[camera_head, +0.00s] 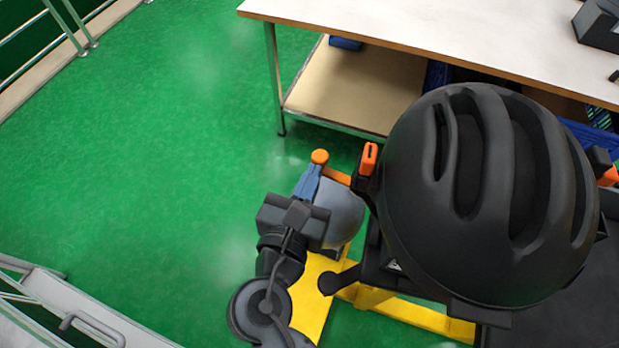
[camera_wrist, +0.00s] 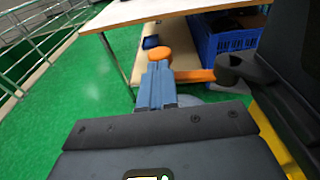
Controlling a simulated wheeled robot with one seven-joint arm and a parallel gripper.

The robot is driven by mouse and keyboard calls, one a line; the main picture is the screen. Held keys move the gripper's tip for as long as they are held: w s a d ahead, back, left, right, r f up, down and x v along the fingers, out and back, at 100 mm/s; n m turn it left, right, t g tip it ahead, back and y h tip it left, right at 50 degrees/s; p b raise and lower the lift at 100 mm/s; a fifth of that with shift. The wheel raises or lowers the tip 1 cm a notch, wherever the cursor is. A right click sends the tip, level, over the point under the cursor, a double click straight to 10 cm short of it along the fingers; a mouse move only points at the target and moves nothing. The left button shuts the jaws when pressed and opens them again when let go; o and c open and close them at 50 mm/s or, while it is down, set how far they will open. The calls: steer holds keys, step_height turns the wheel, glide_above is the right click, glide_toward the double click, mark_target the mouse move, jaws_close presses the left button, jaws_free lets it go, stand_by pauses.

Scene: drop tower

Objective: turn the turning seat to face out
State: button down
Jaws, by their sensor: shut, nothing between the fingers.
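My gripper (camera_head: 308,184) is shut and empty. Its blue fingers (camera_wrist: 156,84) point forward at an orange handle. The handle's round knob (camera_head: 319,156) shows just beyond the fingertips, and in the wrist view the knob (camera_wrist: 172,54) sits behind them. An orange bar (camera_wrist: 195,75) runs right from there to a dark rounded joint (camera_wrist: 245,70). Whether the fingers touch the handle I cannot tell. A grey rounded part (camera_head: 342,212), perhaps of the turning seat, lies behind my gripper above a yellow frame (camera_head: 312,300). Which way the seat faces is not clear.
A large black ribbed dome (camera_head: 480,190) with orange clips stands close on the right and hides much behind it. A white-topped table (camera_head: 400,25) with a lower shelf and blue crate (camera_wrist: 222,42) is beyond. Green floor at left is open, bounded by railings (camera_head: 75,30).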

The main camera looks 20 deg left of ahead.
steer(key=shift+w+p, duration=0.7)
steer(key=shift+w, duration=0.5)
